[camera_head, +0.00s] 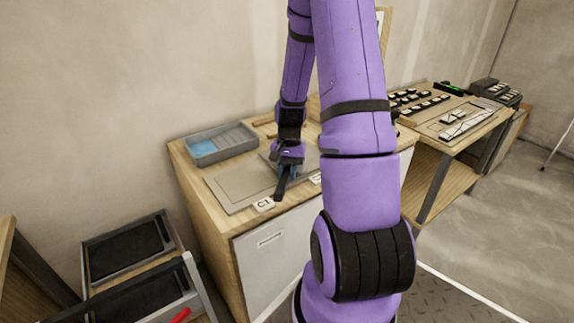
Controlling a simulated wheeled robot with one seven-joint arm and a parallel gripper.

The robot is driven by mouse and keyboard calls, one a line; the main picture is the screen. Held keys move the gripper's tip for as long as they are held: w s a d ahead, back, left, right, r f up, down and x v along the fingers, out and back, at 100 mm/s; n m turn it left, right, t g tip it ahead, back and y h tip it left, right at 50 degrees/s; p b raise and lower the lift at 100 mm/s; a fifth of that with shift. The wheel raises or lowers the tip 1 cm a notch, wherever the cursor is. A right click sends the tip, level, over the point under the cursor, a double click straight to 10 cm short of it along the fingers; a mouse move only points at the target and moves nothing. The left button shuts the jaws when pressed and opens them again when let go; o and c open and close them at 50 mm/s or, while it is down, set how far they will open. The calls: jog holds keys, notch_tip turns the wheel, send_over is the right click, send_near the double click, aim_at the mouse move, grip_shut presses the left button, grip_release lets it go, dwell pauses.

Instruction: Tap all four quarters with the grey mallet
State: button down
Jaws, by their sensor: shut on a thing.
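My gripper (288,168) is low over the wooden workbench, just behind its front edge. It is shut on a dark grey tool (280,187), apparently the mallet, which slants down to the front left. My arm and the gripper hide part of the tool, so its head is hard to make out. A flat grey panel (232,187) lies on the bench to the left of my gripper. A grey tile (309,160) shows beside and behind the gripper, partly covered by it. Contact between tool and tile cannot be told.
A grey tray (222,156) with a blue part stands at the bench's back left. A white label (264,204) reading C1 is at the front edge. A second bench (477,125) at the right holds several small pieces. Dark bins (127,250) stand at lower left.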

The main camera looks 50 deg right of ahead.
jog(key=shift+f, duration=0.45)
jog(key=shift+s+a+v, duration=0.1)
jog(key=shift+a+v, duration=0.05)
jog(key=shift+v, duration=0.6)
jog(key=shift+s+a+v, duration=0.1)
jog(key=shift+a+v, duration=0.05)
jog(key=shift+v, duration=0.6)
jog(key=shift+s+a+v, duration=0.1)
jog(key=shift+a+v, duration=0.05)
jog(key=shift+v, duration=0.6)
notch_tip(320, 180, down, 5)
jog(key=shift+w+r, duration=0.1)
jog(key=shift+s+a+v, duration=0.1)
jog(key=shift+a+v, duration=0.1)
jog(key=shift+v, duration=0.65)
jog(key=shift+s+a+v, duration=0.1)
jog(key=shift+a+v, duration=0.05)
jog(key=shift+v, duration=0.7)
jog(key=shift+s+a+v, duration=0.1)
jog(key=shift+a+v, duration=0.1)
jog(key=shift+v, duration=0.65)
jog(key=shift+s+r, duration=0.1)
jog(key=shift+r, duration=0.05)
